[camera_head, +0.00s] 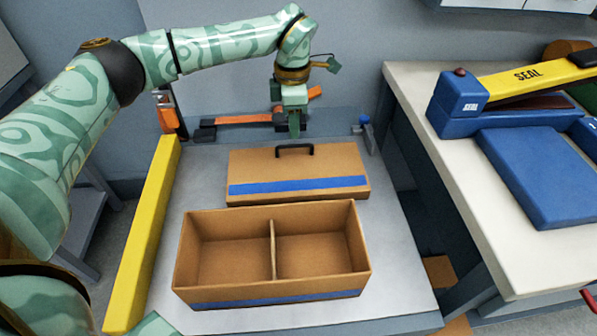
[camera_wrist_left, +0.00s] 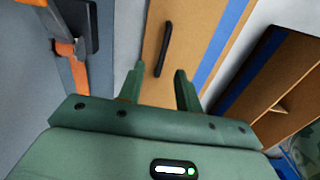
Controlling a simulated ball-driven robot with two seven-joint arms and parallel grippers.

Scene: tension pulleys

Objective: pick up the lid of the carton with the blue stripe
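The carton lid (camera_head: 297,172) is brown with a blue stripe along its front side and a black handle (camera_head: 295,150) on top. It lies on the grey table behind the open carton (camera_head: 272,255). The carton is empty, has one divider and a blue stripe low on its front. My left gripper (camera_head: 294,130) is above the back of the lid, near the handle, and points down. In the left wrist view its two fingers (camera_wrist_left: 158,88) are apart with nothing between them, and the lid's handle (camera_wrist_left: 163,48) shows beyond them. My right gripper is not in view.
A yellow bar (camera_head: 145,230) runs along the table's left edge. An orange and black clamp-like part (camera_head: 245,120) lies at the back. At right, a white-topped bench (camera_head: 440,150) holds a blue and yellow sealer (camera_head: 500,90).

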